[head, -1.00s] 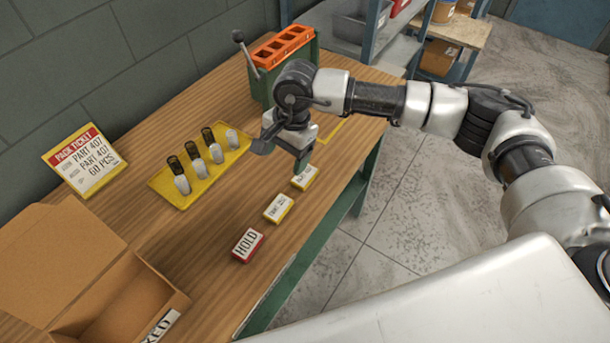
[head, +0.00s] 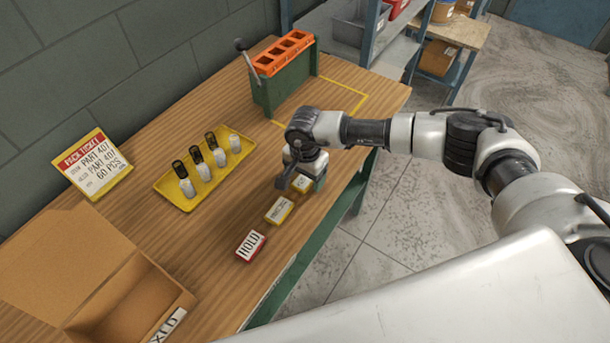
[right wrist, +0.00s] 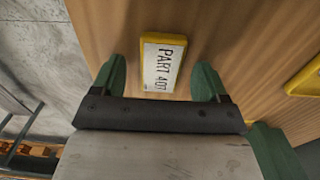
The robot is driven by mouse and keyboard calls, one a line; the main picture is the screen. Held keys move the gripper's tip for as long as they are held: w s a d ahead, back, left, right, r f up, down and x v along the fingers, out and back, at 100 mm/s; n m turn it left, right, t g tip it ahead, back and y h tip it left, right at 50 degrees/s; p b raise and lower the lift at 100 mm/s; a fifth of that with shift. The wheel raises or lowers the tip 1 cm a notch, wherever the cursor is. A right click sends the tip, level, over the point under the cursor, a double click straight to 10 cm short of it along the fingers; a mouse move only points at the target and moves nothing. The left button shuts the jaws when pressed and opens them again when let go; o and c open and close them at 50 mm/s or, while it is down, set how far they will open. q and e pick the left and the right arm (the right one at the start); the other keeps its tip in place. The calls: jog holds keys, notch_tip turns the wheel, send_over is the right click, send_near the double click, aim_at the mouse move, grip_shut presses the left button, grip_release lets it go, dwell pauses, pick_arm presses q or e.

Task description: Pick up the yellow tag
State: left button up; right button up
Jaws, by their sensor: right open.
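In the right wrist view, a yellow tag reading PART 407 (right wrist: 163,63) lies between and just ahead of the green fingertips of my open, empty right gripper (right wrist: 160,79). Gaps show on both sides of it. My left gripper is not in view.
A red HOLD tag (head: 250,246) lies nearer the front. A yellow tray (head: 184,203) holds several small cylinders. An open cardboard box (head: 75,285), a pack ticket (head: 92,163) and an orange-topped green fixture (head: 286,88) stand around. The bench edge is just right of the tags.

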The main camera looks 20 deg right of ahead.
jog(key=shift+f, duration=0.2)
jog(key=c, duration=1)
jog(key=shift+r, duration=0.15)
